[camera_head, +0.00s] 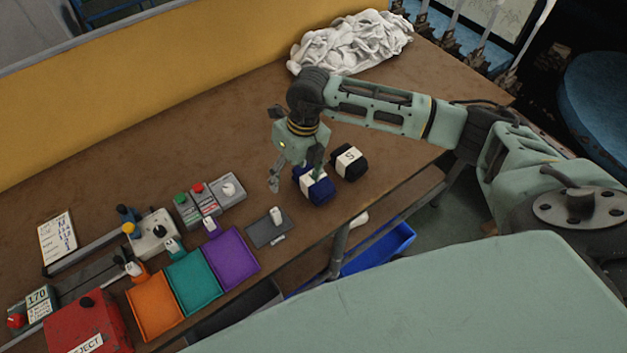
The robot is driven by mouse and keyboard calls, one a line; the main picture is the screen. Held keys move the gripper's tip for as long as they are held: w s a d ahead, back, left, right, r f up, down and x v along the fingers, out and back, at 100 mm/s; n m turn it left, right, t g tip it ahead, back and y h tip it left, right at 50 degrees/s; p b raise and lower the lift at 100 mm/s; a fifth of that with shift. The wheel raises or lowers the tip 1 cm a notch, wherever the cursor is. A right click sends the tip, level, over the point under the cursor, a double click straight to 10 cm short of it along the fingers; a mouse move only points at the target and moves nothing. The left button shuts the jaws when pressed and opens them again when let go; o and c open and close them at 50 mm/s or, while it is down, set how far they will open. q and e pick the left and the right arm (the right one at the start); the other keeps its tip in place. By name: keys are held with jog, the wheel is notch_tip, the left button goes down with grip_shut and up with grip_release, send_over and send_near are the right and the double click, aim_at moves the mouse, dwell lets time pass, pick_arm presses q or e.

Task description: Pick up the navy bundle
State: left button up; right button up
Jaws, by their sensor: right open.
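The navy bundle (320,191) lies on the brown table, dark blue with a pale band around it. My right gripper (294,187) hangs down over its left side with the fingers open. One finger shows to the left of the bundle, and the other is close to its upper part. I cannot tell whether a finger touches it. The gripper hides part of the bundle's upper left. My left gripper is not in view.
A black bundle with a white "S" label (349,162) lies just right of the navy one. A grey plate (270,229) with a small knob is to the lower left. Orange (157,306), teal (193,281) and purple (231,259) trays line the front edge. White cloth (350,42) lies at the back.

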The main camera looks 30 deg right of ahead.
aim_at(313, 182)
jog(key=d, duration=0.2)
jog(key=d+h, duration=0.1)
jog(key=d, duration=0.1)
jog(key=d+h, duration=0.1)
jog(key=d, duration=0.1)
jog(key=shift+w+f+m, duration=0.15)
jog(key=shift+w+m, duration=0.15)
notch_tip(313, 182, down, 6)
jog(key=p, duration=0.3)
jog(key=shift+w+f, duration=0.15)
jog(key=shift+f, duration=0.4)
jog(key=shift+c, duration=0.2)
jog(key=c, duration=1.3)
